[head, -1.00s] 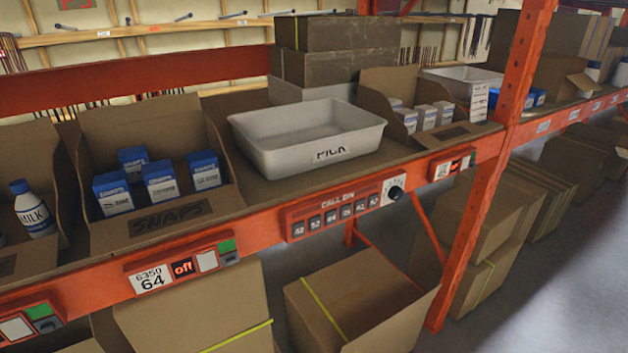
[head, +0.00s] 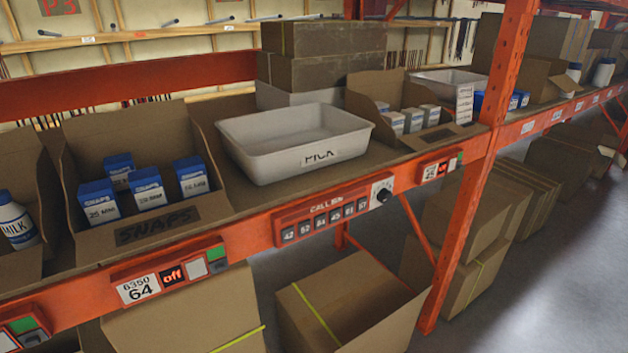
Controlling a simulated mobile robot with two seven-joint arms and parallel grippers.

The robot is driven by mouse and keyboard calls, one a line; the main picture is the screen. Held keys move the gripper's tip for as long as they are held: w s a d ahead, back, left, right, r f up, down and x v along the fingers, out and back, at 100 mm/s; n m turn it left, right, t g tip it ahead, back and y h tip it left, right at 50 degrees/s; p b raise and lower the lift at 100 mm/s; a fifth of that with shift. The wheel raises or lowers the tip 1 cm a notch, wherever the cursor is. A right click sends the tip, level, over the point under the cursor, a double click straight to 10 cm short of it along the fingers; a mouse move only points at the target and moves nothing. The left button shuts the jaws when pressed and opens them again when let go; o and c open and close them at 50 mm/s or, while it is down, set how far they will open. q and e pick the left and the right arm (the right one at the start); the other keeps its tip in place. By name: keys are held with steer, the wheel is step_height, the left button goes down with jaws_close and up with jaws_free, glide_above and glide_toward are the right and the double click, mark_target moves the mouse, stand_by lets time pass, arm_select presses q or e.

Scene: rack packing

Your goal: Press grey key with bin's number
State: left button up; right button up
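A red panel headed "CALL BIN" (head: 328,211) is fixed to the orange shelf beam, below a white tray. It has a row of several small grey numbered keys; the third from the left (head: 319,222) appears to read 64, though the digits are small. A black round knob (head: 382,195) sits at the panel's right end. A bin label (head: 138,289) reading "6350 64" is on the beam under the SNAPS carton (head: 130,220), beside a display (head: 172,275) reading "off". Neither of my grippers is in view.
The white tray (head: 295,150) marked PICK stands empty on the shelf. A milk carton box (head: 20,265) is at the left. An orange upright post (head: 480,170) stands right of the panel. Brown boxes (head: 340,305) stand below the beam. The space before the panel looks clear.

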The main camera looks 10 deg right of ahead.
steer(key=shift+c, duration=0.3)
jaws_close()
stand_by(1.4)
